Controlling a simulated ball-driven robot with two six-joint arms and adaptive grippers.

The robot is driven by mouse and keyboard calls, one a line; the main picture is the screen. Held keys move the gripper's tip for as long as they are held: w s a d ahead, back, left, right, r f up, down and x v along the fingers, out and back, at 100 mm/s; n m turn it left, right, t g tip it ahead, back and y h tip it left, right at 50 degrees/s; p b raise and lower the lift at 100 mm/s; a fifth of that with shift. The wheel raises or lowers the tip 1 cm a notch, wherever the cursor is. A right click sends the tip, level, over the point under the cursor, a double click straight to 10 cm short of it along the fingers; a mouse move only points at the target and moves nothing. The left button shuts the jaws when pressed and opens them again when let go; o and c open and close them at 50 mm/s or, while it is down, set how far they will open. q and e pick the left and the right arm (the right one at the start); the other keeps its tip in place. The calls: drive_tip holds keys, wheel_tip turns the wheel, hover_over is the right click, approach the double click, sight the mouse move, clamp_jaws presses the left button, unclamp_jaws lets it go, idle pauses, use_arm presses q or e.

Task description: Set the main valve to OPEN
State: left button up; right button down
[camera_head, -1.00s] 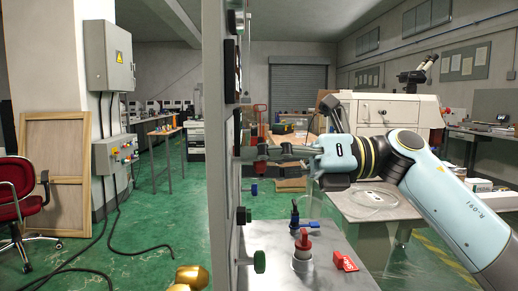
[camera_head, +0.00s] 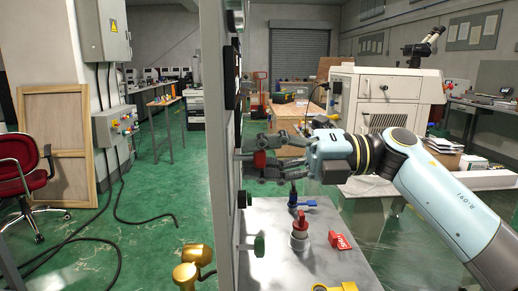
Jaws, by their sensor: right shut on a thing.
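A grey upright panel (camera_head: 222,225) stands edge-on to me, with handles sticking out to its right. My right gripper (camera_head: 265,158) is at the panel, its fingers one above the other, shut on a red handle (camera_head: 260,159). I take this handle for the main valve; no label on it can be read from here. Its exact angle is hard to tell edge-on, and the fingers partly hide it.
Below are a black knob (camera_head: 241,199) and a green knob (camera_head: 259,246). On the metal bench stand a blue-handled part (camera_head: 301,203), a red-topped part (camera_head: 300,225) and a red tag (camera_head: 339,240). A gold-coloured object (camera_head: 190,268) is lower left.

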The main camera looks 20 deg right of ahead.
idle(0.4)
drive_tip(key=c, duration=0.9)
unclamp_jaws()
drive_tip(key=shift+c, duration=0.2)
drive_tip(key=v, duration=1.2)
drive_tip(key=shift+d, duration=0.1)
